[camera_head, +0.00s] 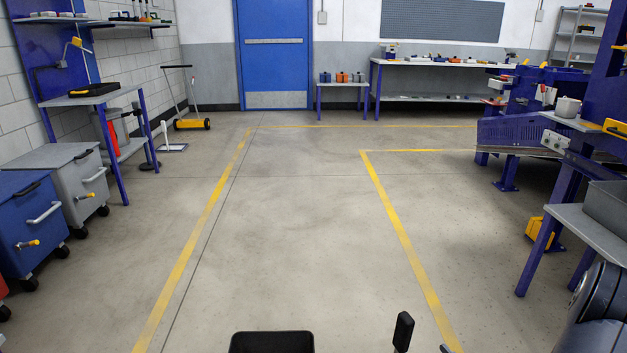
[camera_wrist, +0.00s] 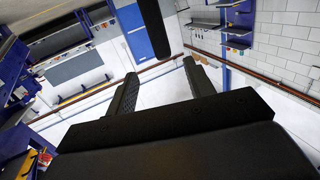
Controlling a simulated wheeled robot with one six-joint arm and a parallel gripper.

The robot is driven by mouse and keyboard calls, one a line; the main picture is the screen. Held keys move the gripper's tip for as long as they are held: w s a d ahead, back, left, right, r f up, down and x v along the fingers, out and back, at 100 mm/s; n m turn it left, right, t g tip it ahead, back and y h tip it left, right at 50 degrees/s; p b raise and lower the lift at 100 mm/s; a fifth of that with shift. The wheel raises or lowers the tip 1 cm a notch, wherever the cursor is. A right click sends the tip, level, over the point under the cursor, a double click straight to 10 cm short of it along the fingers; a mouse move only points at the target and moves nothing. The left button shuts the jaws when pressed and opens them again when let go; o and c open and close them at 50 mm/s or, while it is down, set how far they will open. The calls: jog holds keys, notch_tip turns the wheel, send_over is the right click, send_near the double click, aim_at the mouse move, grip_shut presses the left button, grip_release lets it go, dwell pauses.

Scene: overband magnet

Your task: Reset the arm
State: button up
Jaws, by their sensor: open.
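My gripper (camera_wrist: 160,85) shows in the wrist view with its two dark fingers spread apart and nothing between them. Past the fingers, the tilted wrist view shows the room's walls, with the blue door (camera_wrist: 137,38) near the top. In the head view part of my arm shows at the lower right edge. The gripper itself cannot be made out there.
Open floor with yellow lines (camera_head: 398,222) lies ahead. Blue and grey wheeled cabinets (camera_head: 75,178) stand at the left. Purple machinery (camera_head: 520,135) and a grey side table (camera_head: 592,232) stand at the right. A workbench (camera_head: 440,66) is at the back. A black bin (camera_head: 271,342) is at the bottom.

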jog(key=b+x, duration=0.2)
jog(key=x, duration=0.7)
jog(key=shift+a, duration=0.15)
notch_tip(320, 180, up, 20)
jog(key=m+h+p, duration=0.1)
jog(key=h+p, duration=0.1)
jog(key=p, duration=1.7)
send_over(411, 329)
jog(key=w+a, duration=0.2)
jog(key=a, duration=0.1)
notch_tip(411, 329, up, 7)
jog(key=a+m+t+h+p, duration=0.1)
jog(key=a+h+p, duration=0.1)
jog(key=p, duration=0.5)
jog(key=shift+a+f+m+p, duration=0.15)
jog(key=shift+f+m+p, duration=0.15)
jog(key=shift+p, duration=0.1)
jog(key=shift+r, duration=0.1)
